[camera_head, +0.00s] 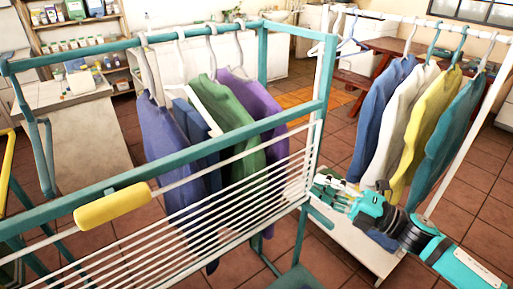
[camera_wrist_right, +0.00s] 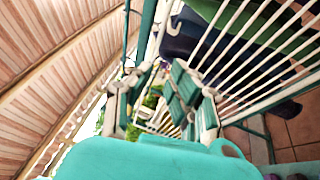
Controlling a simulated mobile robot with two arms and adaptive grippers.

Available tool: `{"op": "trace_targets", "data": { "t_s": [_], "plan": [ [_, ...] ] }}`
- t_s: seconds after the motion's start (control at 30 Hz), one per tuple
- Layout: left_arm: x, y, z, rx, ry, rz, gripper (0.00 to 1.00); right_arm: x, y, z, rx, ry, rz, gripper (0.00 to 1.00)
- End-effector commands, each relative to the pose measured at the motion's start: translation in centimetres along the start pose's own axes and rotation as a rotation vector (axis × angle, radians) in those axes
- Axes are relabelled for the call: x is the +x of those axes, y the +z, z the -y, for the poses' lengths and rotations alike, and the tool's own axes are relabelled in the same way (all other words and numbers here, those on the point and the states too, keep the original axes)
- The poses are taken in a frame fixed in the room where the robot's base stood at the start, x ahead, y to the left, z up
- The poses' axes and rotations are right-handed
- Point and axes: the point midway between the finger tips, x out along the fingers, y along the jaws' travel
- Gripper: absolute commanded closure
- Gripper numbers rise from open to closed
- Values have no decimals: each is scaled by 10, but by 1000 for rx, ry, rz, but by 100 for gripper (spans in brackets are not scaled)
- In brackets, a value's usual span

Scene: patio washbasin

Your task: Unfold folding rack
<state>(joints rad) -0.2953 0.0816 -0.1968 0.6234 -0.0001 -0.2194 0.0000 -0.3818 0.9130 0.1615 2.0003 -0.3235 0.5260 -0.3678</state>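The folding rack (camera_head: 215,142) has a teal frame, thin white bars and a yellow grip (camera_head: 112,206) on its near edge. Its panel of white bars slopes across the foreground. In the right wrist view its white bars (camera_wrist_right: 262,42) fan out at the upper right. My right gripper (camera_head: 328,190) is beside the rack's right end, close to the lower corner of the barred panel. In the wrist view its fingers (camera_wrist_right: 160,108) stand apart, with no held thing clearly seen between them. I cannot tell whether it touches the rack. My left gripper is not in view.
Blue, green and purple garments (camera_head: 232,115) hang at the rack. A white clothes rail (camera_head: 470,165) with several garments (camera_head: 405,120) stands close to my right arm. A wooden bench (camera_head: 355,80) and shelves (camera_head: 75,35) are behind. Tiled floor (camera_head: 480,185) shows at right.

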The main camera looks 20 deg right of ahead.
Motion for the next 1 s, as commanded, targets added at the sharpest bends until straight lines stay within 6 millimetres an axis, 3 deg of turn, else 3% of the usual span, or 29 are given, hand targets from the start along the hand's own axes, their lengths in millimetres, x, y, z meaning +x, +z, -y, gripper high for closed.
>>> {"op": "trace_targets", "data": {
  "t_s": [0.27,0.63,0.8,1.0],
  "plan": [
    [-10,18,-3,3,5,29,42,33,-1,-6,-9,6,-9,81],
    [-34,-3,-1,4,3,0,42,101,0,-8,-5,8,-4,81],
    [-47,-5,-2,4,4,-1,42,135,-1,-8,-3,7,-4,81],
    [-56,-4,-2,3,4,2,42,163,-1,-5,-3,5,-3,81]
  ]
}}
